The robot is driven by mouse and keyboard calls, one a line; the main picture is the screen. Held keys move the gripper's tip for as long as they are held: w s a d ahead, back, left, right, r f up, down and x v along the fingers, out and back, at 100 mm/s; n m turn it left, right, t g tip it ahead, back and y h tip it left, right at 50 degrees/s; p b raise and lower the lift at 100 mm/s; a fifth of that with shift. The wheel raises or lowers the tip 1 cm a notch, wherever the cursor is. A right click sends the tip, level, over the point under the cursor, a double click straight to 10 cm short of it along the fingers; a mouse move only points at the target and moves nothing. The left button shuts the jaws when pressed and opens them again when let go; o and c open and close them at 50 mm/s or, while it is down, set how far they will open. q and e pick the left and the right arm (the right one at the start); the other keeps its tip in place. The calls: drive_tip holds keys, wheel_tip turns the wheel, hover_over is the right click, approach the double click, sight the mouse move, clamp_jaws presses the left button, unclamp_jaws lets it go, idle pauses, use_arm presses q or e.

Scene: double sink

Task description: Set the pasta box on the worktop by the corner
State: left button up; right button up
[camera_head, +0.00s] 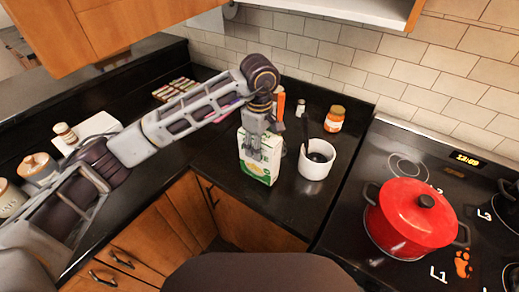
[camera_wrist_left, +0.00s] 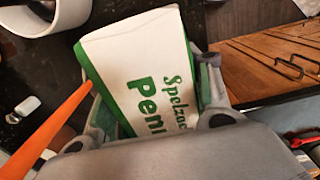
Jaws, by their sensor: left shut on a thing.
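The pasta box (camera_head: 257,166) is white and green and stands upright near the worktop's front edge, by the inner corner. My left gripper (camera_head: 262,147) reaches down from above and is shut on its upper part. In the left wrist view, the box (camera_wrist_left: 140,65) shows its green lettering between the fingers. I cannot tell whether its base touches the dark worktop (camera_head: 285,200). My right gripper is not in view.
A white pot (camera_head: 313,168) stands close right of the box. An orange object (camera_head: 280,104), a small shaker (camera_head: 300,107) and a jar (camera_head: 334,120) are behind. A red pot (camera_head: 412,215) sits on the stove. Worktop in front of the white pot is clear.

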use_arm(q)
wheel_tip(320, 180, down, 2)
drive_tip(key=shift+f, duration=0.1)
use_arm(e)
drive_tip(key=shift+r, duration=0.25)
use_arm(q)
drive_tip(key=shift+f, duration=0.1)
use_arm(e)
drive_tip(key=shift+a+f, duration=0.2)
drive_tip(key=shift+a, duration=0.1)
use_arm(q)
drive_tip(key=o, duration=1.4)
drive_tip(key=shift+o, duration=0.2)
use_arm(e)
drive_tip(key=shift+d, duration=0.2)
use_arm(q)
drive_tip(key=shift+r, duration=0.2)
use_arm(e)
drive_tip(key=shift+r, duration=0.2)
